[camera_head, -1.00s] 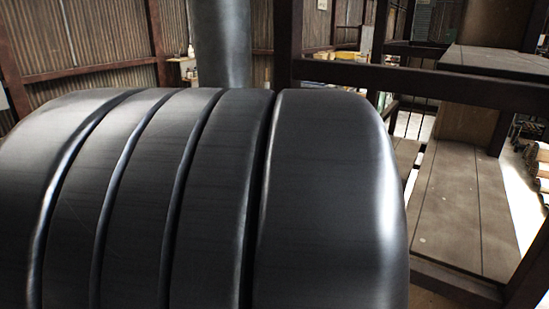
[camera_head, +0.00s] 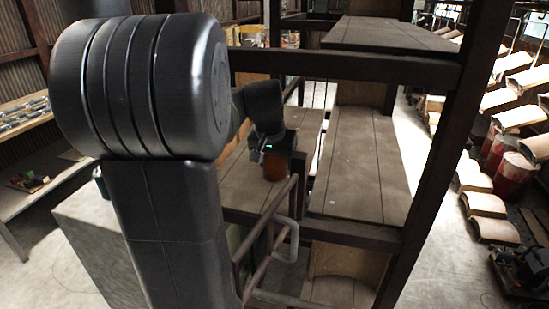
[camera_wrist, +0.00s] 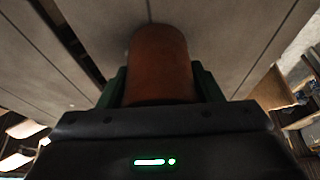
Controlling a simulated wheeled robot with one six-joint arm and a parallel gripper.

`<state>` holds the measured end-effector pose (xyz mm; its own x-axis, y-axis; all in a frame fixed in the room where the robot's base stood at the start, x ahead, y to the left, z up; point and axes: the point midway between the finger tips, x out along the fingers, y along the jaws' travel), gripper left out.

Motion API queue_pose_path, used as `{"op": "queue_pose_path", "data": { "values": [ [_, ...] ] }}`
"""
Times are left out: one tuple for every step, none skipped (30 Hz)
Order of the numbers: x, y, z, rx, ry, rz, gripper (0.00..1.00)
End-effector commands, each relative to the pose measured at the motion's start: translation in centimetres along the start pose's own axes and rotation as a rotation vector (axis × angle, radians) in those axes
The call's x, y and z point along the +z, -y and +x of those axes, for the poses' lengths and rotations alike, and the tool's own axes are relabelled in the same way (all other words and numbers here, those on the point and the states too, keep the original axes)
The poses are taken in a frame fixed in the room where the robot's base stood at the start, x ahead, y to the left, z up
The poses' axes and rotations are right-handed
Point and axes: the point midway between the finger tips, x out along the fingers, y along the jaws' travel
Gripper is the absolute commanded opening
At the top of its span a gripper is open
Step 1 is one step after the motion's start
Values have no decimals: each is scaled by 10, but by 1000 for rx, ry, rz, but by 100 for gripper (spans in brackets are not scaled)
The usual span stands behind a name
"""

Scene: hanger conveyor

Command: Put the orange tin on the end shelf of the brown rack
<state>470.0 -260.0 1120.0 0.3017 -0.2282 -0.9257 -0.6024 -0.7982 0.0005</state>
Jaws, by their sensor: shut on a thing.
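The orange tin (camera_wrist: 160,62) stands between the two green fingers of my gripper (camera_wrist: 160,92) in the wrist view, with both fingers shut on its sides. In the head view the orange tin (camera_head: 275,168) shows just below my gripper (camera_head: 272,152), over the plank shelf at the left end of the brown rack (camera_head: 360,70). The end shelf (camera_head: 243,185) lies beneath the tin. I cannot tell whether the tin's bottom touches the boards. My arm hides part of this shelf.
A wider plank shelf (camera_head: 360,165) lies just right and is bare. An upper shelf (camera_head: 385,35) is also bare. A dark post (camera_head: 440,150) and cross beam frame the rack. A bent pipe rail (camera_head: 285,240) stands in front. Red drums (camera_head: 510,175) stand at right.

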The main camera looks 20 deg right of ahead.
Motion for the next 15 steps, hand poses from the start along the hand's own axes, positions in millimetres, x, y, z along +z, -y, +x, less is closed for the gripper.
{"op": "queue_pose_path", "data": {
  "values": [
    [0,0,0,0,-4,0,27],
    [0,0,0,0,-5,0,27],
    [-1,0,0,0,-5,0,27],
    [-1,0,0,-1,-5,0,27],
    [0,0,0,0,-5,0,27],
    [0,0,0,0,-5,0,27],
    [0,0,0,-1,-5,0,27],
    [0,0,1,0,-4,0,27],
    [1,0,2,0,-4,0,27],
    [1,0,3,0,-4,0,27],
    [2,0,4,0,-3,0,61],
    [1,0,3,0,-4,0,69],
    [1,0,3,0,-3,0,74],
    [1,0,3,0,-3,0,80],
    [1,0,3,0,-3,0,81]
  ]
}}
